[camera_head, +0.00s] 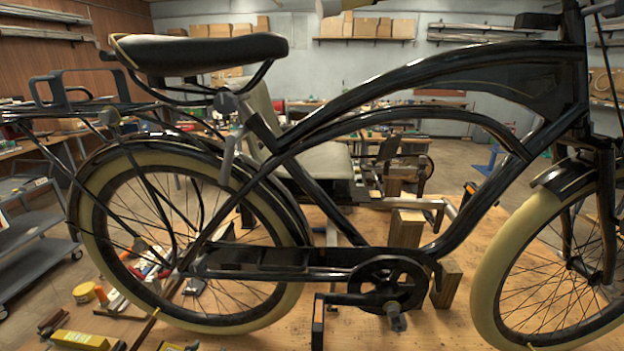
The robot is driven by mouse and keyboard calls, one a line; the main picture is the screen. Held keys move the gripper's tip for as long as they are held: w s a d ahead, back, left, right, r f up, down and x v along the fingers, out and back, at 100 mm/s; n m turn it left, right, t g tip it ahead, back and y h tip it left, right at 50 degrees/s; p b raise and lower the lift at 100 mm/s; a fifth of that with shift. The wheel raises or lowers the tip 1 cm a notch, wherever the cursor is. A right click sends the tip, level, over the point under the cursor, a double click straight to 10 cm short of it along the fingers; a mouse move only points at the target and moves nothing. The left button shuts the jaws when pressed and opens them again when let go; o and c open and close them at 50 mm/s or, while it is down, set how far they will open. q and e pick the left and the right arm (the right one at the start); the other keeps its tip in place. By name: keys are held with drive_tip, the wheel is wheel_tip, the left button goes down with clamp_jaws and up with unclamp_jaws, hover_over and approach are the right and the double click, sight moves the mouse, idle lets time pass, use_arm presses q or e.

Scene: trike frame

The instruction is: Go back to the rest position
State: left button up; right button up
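Neither of my grippers nor my arms show in the head view. A black bicycle-like trike frame (345,125) fills the view, side on and close to me. Its dark saddle (205,52) is at upper left, above a grey clamp-like part (228,104). The cream-tyred rear wheel (92,225) is at left and the front wheel (488,270) at right, cut off by the edge. The crank and chainring (388,283) are at bottom middle.
A wooden tabletop (440,325) lies under the frame, with wooden blocks (405,228) behind it. Tools and a yellow item (80,340) lie at lower left. A grey cart (35,240) stands at far left. Shelves with boxes (365,27) line the back wall.

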use_arm(q)
drive_tip(key=shift+s+d+g+h, duration=0.35)
drive_tip(key=shift+s+d+g, duration=1.2)
drive_tip(key=shift+s, duration=2.1)
drive_tip(key=shift+s+d+g+h, duration=0.35)
drive_tip(key=shift+s+d+g, duration=1.2)
drive_tip(key=shift+s, duration=2.1)
wheel_tip(320, 180, down, 33)
drive_tip(key=s+a+g, duration=0.1)
drive_tip(key=s+g, duration=0.1)
drive_tip(key=s+a+f, duration=0.2)
drive_tip(key=s+f, duration=0.8)
drive_tip(key=s, duration=0.1)
drive_tip(key=s+a+f+g, duration=0.1)
drive_tip(key=s+a+f, duration=0.1)
drive_tip(key=s+f, duration=0.7)
drive_tip(key=s, duration=0.3)
drive_tip(key=shift+f, duration=0.4)
drive_tip(key=shift+w, duration=0.1)
